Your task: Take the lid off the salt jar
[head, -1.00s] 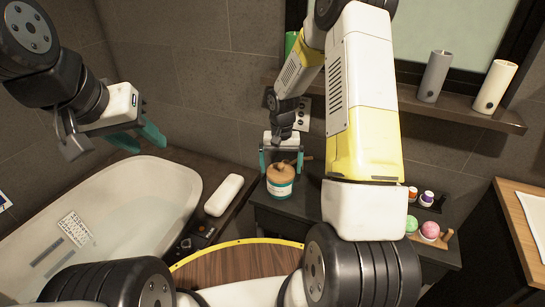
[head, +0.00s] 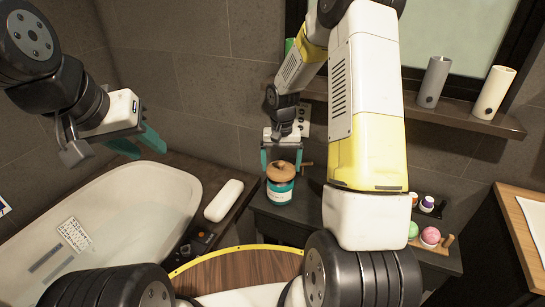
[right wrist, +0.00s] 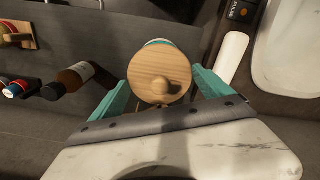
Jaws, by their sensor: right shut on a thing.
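The salt jar (head: 280,194) is a round teal jar with a pale label. It stands on the dark counter in the head view. Its round wooden lid (head: 281,171) has a knob on top; the lid fills the middle of the right wrist view (right wrist: 150,72), hiding most of the jar. My right gripper (head: 281,166) reaches down from above with its teal fingers on either side of the lid, shut on it. The lid sits above the jar's teal body; I cannot tell how wide any gap is. My left gripper (head: 138,147) is open and empty over the bathtub.
A white bathtub (head: 100,190) is at left, with a white rolled item (head: 223,200) on its ledge. Coloured bath balls and small bottles (head: 428,203) stand right of the jar, partly behind my right arm. Two cylinders (head: 434,82) stand on the wall shelf.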

